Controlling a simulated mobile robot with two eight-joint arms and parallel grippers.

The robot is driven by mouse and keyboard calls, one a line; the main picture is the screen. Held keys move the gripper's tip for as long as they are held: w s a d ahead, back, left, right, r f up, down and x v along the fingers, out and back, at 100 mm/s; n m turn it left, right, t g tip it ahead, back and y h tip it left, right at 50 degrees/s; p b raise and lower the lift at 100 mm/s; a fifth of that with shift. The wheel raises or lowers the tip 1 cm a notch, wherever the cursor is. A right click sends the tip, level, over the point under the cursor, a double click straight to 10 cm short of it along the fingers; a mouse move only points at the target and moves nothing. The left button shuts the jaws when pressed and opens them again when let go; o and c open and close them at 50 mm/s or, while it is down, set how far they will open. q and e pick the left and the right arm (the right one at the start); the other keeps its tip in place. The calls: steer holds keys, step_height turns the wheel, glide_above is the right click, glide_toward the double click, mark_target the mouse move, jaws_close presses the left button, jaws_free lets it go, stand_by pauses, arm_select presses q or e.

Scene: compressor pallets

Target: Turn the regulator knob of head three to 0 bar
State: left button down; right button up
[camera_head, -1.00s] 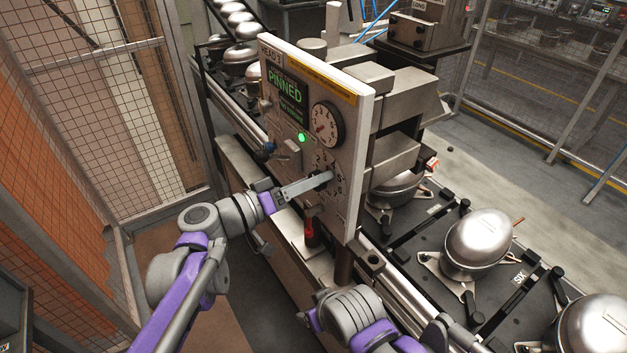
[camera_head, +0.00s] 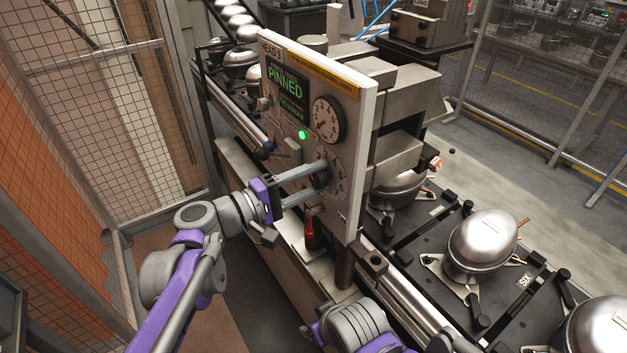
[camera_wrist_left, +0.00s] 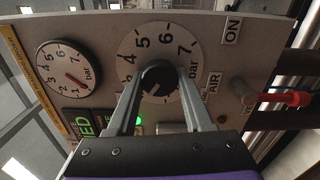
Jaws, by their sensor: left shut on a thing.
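The head three panel (camera_head: 350,90) stands upright, with "PINNED" on its display. My left gripper (camera_head: 320,180) has its two long fingers at the black regulator knob, shut on it. In the left wrist view, the fingertips sit on either side of the knob (camera_wrist_left: 158,78), at the middle of a round white dial numbered up to 7 bar. The fingers cover the lower part of the dial. A thin mark on the knob appears to point toward the lower left of that picture. The pressure gauge (camera_wrist_left: 68,78) has a red needle near the low end of its scale. My right gripper is out of view.
A green lamp (camera_head: 302,135) is lit on the panel. A red-handled lever (camera_wrist_left: 290,98) sits near "AIR" and "ON" labels. Silver compressors (camera_head: 482,245) stand on the line to the right. A mesh fence (camera_head: 90,120) bounds the left side.

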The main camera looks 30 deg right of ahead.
arm_select(q)
steer(key=n, duration=0.2)
steer(key=n+b, duration=0.1)
steer(key=n, duration=0.1)
steer(key=shift+f+n, duration=0.2)
steer(key=shift+n, duration=0.2)
steer(key=n, duration=0.3)
steer(key=shift+s+n+b, duration=0.1)
steer(key=shift+n+b, duration=0.2)
steer(key=shift+b, duration=0.1)
steer(key=n+b, duration=0.1)
steer(key=n, duration=0.3)
steer(key=shift+s+n+b, duration=0.15)
steer(key=shift+n+b, duration=0.2)
steer(key=shift+n, duration=1.85)
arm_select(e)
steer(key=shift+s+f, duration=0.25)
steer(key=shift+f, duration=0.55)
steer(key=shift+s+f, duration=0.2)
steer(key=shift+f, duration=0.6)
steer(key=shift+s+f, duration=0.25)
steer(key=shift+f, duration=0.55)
arm_select(q)
steer(key=shift+c, duration=1.5)
jaws_free()
steer(key=shift+a, duration=0.1)
